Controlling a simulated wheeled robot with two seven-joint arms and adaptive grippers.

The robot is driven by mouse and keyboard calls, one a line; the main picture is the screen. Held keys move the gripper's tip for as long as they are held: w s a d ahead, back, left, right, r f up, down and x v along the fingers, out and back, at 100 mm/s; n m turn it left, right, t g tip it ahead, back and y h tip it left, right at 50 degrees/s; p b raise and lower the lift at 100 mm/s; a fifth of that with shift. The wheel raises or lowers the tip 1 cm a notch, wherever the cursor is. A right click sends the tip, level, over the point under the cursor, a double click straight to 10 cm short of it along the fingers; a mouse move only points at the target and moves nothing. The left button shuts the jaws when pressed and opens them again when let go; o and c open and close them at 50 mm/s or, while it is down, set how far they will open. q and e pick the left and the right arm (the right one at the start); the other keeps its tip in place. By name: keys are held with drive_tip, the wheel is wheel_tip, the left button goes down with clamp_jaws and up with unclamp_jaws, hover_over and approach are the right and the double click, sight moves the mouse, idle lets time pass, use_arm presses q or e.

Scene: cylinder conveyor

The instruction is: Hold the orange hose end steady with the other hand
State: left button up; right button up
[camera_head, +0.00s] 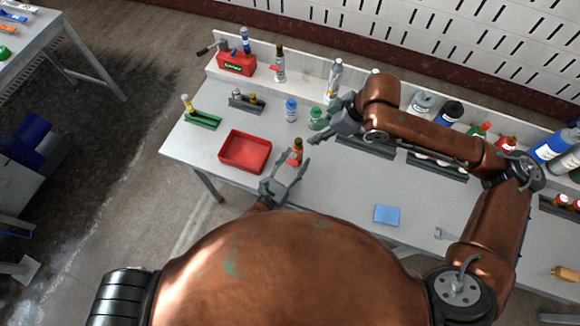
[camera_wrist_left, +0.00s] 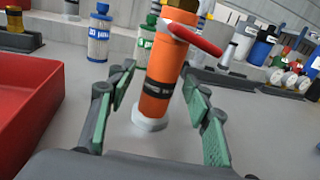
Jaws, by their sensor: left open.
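The orange hose end (camera_head: 297,153) is an upright orange cylinder near the table's front edge. In the left wrist view the orange hose end (camera_wrist_left: 158,88) has a black band, a pale ring at its foot and a red flat bar at its upper right; its top is cut off by the frame. My left gripper (camera_head: 288,172) is open with its fingers to either side of the cylinder; in the left wrist view the green-padded fingers (camera_wrist_left: 152,110) stand apart from it. My right gripper (camera_head: 326,128) hangs behind and right of it; its jaw state is unclear.
A red tray (camera_head: 245,166) stands left of the hose end. A blue bottle (camera_head: 291,110) and a green bottle (camera_head: 318,119) stand behind it. Table between tray and sponge is mostly clear.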

use_arm(q)
drive_tip(key=shift+w+d, duration=0.3)
drive_tip(key=shift+w, duration=0.2)
